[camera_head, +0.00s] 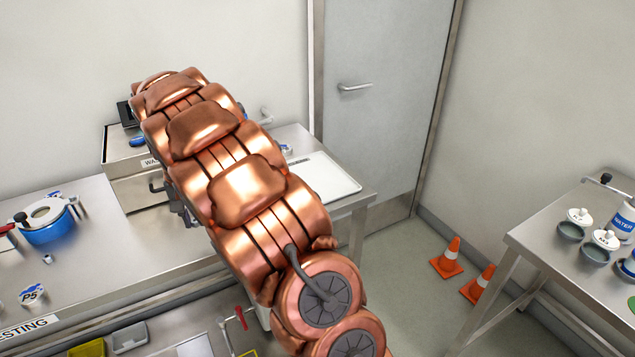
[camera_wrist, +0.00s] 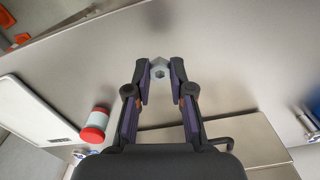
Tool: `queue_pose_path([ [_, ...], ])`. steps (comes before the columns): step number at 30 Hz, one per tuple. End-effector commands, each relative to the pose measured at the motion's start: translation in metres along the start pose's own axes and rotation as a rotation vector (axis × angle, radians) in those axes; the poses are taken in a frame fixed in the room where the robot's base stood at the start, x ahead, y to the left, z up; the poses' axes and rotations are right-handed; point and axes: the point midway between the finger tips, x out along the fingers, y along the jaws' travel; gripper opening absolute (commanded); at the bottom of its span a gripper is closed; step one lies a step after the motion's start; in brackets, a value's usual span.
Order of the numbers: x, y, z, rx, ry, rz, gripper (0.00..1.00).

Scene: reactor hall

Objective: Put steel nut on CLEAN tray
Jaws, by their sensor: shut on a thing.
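A flat white tray (camera_wrist: 32,112) lies to the left of my gripper in the wrist view. In the head view a white tray (camera_head: 325,178) lies near the right end of the bench; no CLEAN label is readable on it. My arm hides the gripper and nut in the head view.
A steel box (camera_head: 135,185) with a partly hidden label stands at the back of the bench (camera_head: 110,250). A red-and-white cylinder (camera_wrist: 95,125) is beside the tray in the wrist view. A blue pot (camera_head: 48,222) stands at left. Orange cones (camera_head: 447,257) are on the floor.

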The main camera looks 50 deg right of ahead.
Motion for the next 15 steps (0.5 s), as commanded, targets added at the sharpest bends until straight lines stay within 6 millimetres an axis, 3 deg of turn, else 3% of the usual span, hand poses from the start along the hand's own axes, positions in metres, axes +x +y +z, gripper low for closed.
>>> queue_pose_path([
  [1, 0.003, 0.019, -0.011, 0.111, -0.002, 0.000, 0.00],
  [6, 0.003, 0.076, -0.042, 0.503, 0.003, -0.002, 0.00],
  [12, 0.003, 0.139, -0.064, 0.913, -0.001, 0.000, 0.00],
  [15, 0.002, 0.161, -0.071, 1.058, 0.001, -0.001, 0.00],
])
